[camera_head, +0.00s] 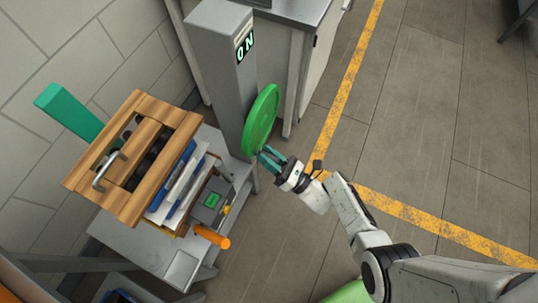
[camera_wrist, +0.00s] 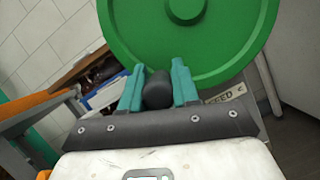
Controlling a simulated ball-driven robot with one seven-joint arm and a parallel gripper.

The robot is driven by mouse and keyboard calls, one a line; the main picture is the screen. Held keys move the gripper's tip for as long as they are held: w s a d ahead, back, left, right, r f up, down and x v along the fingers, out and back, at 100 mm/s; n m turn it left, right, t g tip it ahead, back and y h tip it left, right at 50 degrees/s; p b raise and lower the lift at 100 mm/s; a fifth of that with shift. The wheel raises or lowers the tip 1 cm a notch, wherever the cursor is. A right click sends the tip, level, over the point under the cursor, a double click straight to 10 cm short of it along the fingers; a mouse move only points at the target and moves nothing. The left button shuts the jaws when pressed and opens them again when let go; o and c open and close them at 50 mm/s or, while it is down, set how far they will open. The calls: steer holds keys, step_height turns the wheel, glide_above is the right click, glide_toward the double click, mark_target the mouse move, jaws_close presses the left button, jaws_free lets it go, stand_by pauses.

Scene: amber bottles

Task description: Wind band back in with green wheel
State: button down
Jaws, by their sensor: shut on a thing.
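The green wheel (camera_head: 262,118) stands upright on the side of a grey post (camera_head: 228,75), whose lit green display looks like "ON". It fills the upper part of the wrist view (camera_wrist: 225,45), with its hub at the top. My gripper (camera_head: 266,156) is at the wheel's lower rim. In the wrist view its teal fingers (camera_wrist: 158,78) are shut on the black knob (camera_wrist: 158,95) of the wheel, one finger on each side. A label reading "FEED" (camera_wrist: 226,94) shows behind the right finger. I cannot make out the band in either view.
A grey bench (camera_head: 135,243) left of the post holds a wooden box (camera_head: 150,125) with a metal handle, blue and white files, and a grey device (camera_head: 210,201). An orange cylinder (camera_head: 212,237) sticks out at its edge. Floor with yellow lines (camera_head: 345,90) is open on the right.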

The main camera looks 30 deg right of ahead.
steer(key=shift+s+a+f, duration=0.2)
steer(key=shift+s+a, duration=0.05)
steer(key=shift+a, duration=0.15)
steer(key=c, duration=1.1)
jaws_free()
steer(key=shift+a, duration=0.15)
steer(key=shift+o, duration=1.1)
steer(key=shift+w+d+r, duration=0.1)
steer(key=shift+w+d, duration=0.05)
steer(key=shift+d, duration=0.1)
steer(key=b+v, duration=0.2)
steer(key=v, duration=0.8)
steer(key=shift+s+d+b, duration=0.2)
steer(key=shift+s+b, duration=0.1)
steer(key=shift+s, duration=0.05)
